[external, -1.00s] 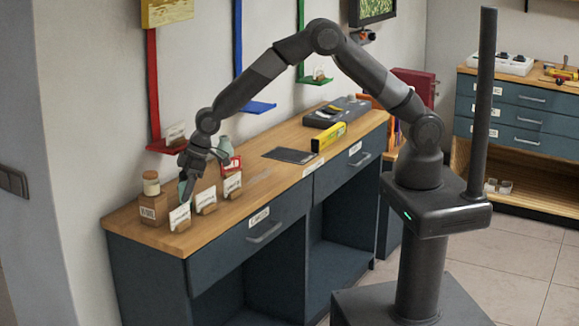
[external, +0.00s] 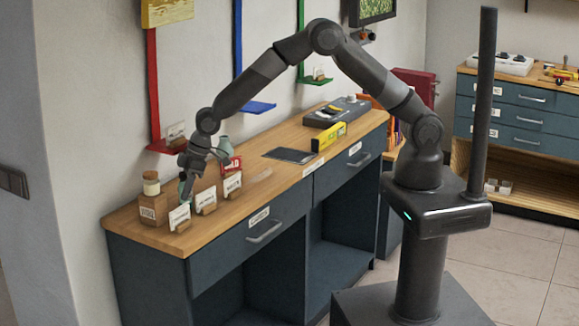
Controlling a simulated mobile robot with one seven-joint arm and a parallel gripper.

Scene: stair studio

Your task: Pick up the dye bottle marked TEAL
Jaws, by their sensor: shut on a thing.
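My gripper (external: 187,180) is at the left end of the wooden counter, pointing down behind the row of small white cards. It is shut on a teal-coloured bottle (external: 184,190), of which only a small part shows between the fingers and the cards. The bottle's label cannot be read, and I cannot tell whether its base touches a stand or the counter. A cream jar with a cork-like lid (external: 151,184) stands on a wooden block to the left. A pale grey-green bottle (external: 224,144) shows just right of my wrist.
White cards in wooden holders (external: 180,217) stand close in front of my gripper. A dark flat panel (external: 290,155), a yellow box (external: 328,136) and a grey tray (external: 337,111) lie farther right.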

